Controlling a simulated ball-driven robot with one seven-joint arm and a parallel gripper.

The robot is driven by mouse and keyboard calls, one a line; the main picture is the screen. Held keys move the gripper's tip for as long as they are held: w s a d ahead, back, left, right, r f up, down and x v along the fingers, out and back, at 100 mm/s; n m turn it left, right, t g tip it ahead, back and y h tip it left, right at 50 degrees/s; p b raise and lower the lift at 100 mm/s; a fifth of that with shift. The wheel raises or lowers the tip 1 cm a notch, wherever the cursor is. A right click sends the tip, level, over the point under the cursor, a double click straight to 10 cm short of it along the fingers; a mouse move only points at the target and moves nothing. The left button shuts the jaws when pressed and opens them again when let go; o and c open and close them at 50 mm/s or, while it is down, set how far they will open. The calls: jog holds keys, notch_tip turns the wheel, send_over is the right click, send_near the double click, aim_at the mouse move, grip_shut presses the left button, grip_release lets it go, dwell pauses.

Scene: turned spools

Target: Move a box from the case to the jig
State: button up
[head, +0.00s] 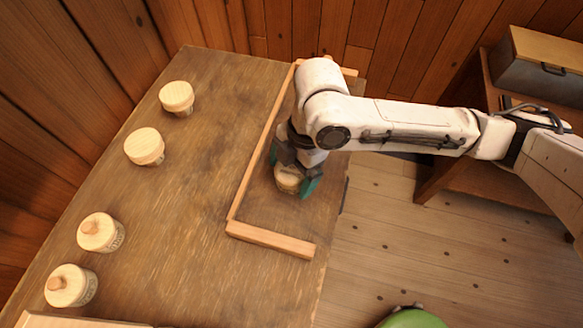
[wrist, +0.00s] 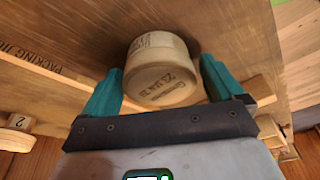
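My gripper (head: 291,172) points down inside the wooden frame on the table, with one teal finger on each side of a pale round box (head: 287,182). The wrist view shows the box (wrist: 162,82) between the fingertips, with dark printing on its side and near face. The fingers lie very close to it; whether they press on it is unclear, as is whether it rests on the surface. The frame, which I take for the jig, has light wooden rails (head: 270,240). Lettering beginning "PACKING JI" shows in the wrist view. No case is clearly recognisable.
A pale wooden edge (head: 75,321) shows bottom left. The middle of the table is clear. A green round thing (head: 412,318) stands beyond the right edge.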

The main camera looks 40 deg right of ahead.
jog(key=shift+o, duration=0.3)
jog(key=shift+r, duration=0.15)
jog(key=v, duration=1.2)
jog(key=shift+s+d, duration=0.15)
